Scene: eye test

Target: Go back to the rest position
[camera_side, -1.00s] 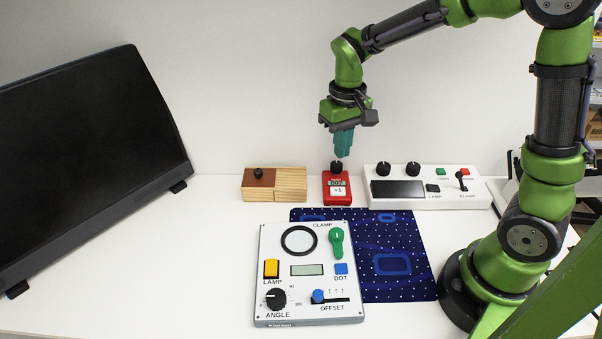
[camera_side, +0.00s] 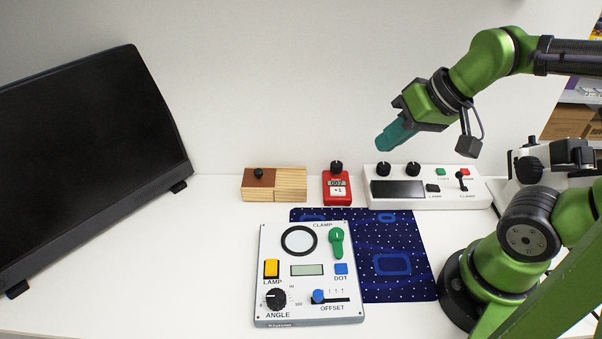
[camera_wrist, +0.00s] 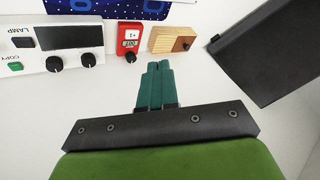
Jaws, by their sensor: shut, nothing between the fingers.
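My gripper (camera_side: 384,146) hangs in the air above the white control box (camera_side: 424,187), tilted down and to the left, clear of everything. Its teal fingers are shut with nothing between them. The fingers also show in the wrist view (camera_wrist: 157,68), pointing toward the red counter (camera_wrist: 129,38) and the wooden box (camera_wrist: 172,39). In the side view the red counter (camera_side: 337,188), with a black knob on top, stands between the wooden box (camera_side: 290,183) and the white control box.
A panel with knobs, buttons and a slider (camera_side: 270,240) lies in front, partly over a dark blue mat (camera_side: 415,280). A large black screen (camera_side: 85,160) stands at left. A microscope-like device (camera_side: 530,165) stands behind my arm at right. The table's left front is clear.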

